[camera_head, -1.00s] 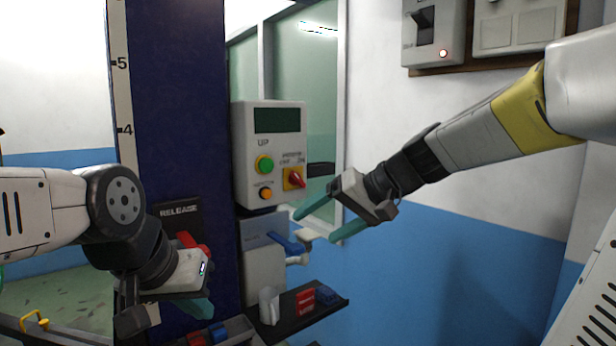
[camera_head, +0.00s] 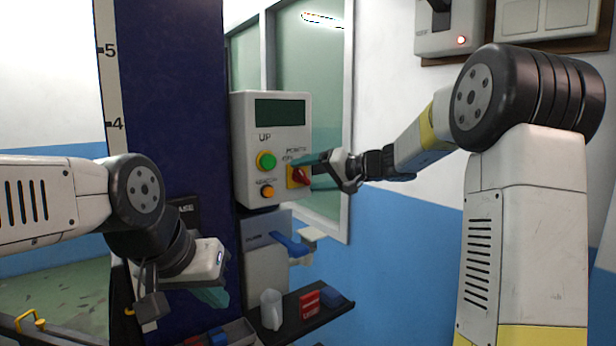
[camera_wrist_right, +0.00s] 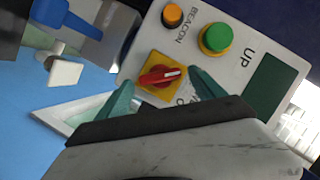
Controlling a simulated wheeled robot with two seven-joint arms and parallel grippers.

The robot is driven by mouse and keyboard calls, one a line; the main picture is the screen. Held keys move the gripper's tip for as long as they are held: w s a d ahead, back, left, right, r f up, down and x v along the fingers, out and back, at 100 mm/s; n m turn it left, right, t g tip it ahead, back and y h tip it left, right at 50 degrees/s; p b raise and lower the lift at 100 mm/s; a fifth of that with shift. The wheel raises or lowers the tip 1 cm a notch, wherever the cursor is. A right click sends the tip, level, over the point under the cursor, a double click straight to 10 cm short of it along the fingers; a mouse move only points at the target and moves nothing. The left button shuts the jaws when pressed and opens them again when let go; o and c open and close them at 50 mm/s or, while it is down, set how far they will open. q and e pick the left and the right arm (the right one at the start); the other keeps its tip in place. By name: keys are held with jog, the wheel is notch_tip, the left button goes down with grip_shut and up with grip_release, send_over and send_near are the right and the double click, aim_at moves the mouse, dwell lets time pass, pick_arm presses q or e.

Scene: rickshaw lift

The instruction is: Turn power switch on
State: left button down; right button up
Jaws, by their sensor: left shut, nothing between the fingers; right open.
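The power switch is a red rotary knob (camera_head: 301,177) on a yellow plate, low on the right of the white control box (camera_head: 243,150). In the right wrist view the red knob (camera_wrist_right: 160,76) lies between the two green fingertips of my open right gripper (camera_wrist_right: 162,95). I cannot tell whether the fingers touch it. In the head view my right gripper (camera_head: 314,168) is at the box's right side, partly covering the switch label. My left gripper (camera_head: 211,296) is shut and empty, low in front of the blue column.
The box also has a green UP button (camera_head: 266,160), an orange beacon button (camera_head: 267,191) and a dark screen (camera_head: 280,112). Below are a blue-handled dispenser (camera_head: 266,260) and a shelf (camera_head: 317,322) with a clear cup and red and blue items. A wall switch box (camera_head: 447,40) hangs upper right.

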jog(key=shift+w+a, duration=0.15)
jog(key=shift+a, duration=0.15)
jog(key=shift+f, duration=0.1)
jog(key=c, duration=1.4)
jog(key=shift+o, duration=0.2)
